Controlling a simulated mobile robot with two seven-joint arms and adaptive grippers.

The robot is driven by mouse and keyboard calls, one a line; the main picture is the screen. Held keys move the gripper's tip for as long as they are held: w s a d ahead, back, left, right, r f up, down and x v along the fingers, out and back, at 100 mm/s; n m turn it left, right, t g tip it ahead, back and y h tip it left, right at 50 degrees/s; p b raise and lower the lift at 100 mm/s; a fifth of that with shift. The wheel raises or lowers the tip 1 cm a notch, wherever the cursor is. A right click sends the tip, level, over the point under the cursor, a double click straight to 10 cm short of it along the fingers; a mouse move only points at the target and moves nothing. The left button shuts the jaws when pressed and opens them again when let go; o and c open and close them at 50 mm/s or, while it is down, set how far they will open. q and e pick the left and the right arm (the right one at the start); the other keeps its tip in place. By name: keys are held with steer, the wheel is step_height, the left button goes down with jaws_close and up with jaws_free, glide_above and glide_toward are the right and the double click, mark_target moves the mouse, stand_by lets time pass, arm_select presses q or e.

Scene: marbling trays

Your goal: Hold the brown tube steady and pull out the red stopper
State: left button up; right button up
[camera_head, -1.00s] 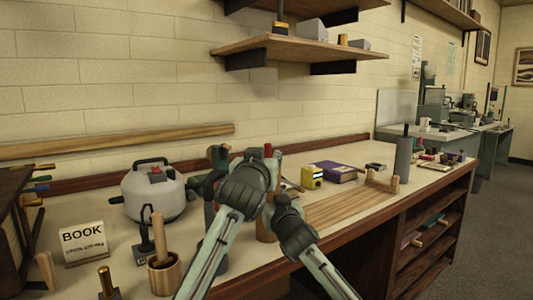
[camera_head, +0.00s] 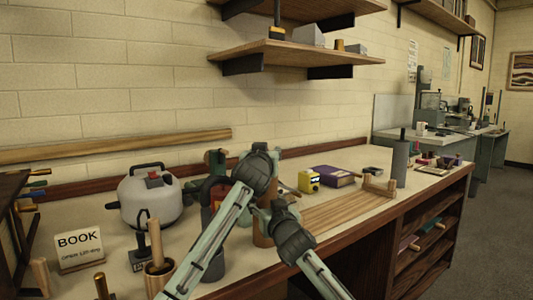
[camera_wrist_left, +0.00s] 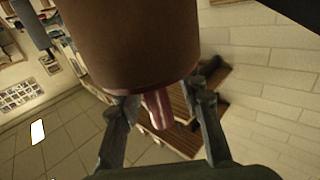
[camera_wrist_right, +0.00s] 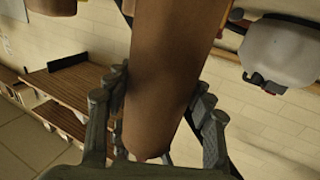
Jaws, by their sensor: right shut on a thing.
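The brown tube (camera_head: 262,236) stands upright at the middle of the bench, partly hidden by my arms. My right gripper (camera_head: 268,208) is shut on the tube's side; the right wrist view shows the tube (camera_wrist_right: 165,80) between its fingers. My left gripper (camera_head: 272,172) is at the tube's top end, its fingertips hard to make out in the head view. In the left wrist view, the red stopper (camera_wrist_left: 157,108) juts from the end of the tube (camera_wrist_left: 130,45), between the left fingers (camera_wrist_left: 163,105). Those fingers are spread, with a visible gap beside the stopper.
Left of the arms are a grey-white pot (camera_head: 150,198), a book sign (camera_head: 79,250) and a wooden mortar (camera_head: 160,277). A yellow device (camera_head: 309,181), a purple book (camera_head: 333,177) and a dark grey cylinder (camera_head: 400,162) stand to the right. A wall shelf (camera_head: 300,60) hangs above.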

arm_select(q)
jaws_close()
stand_by(0.5)
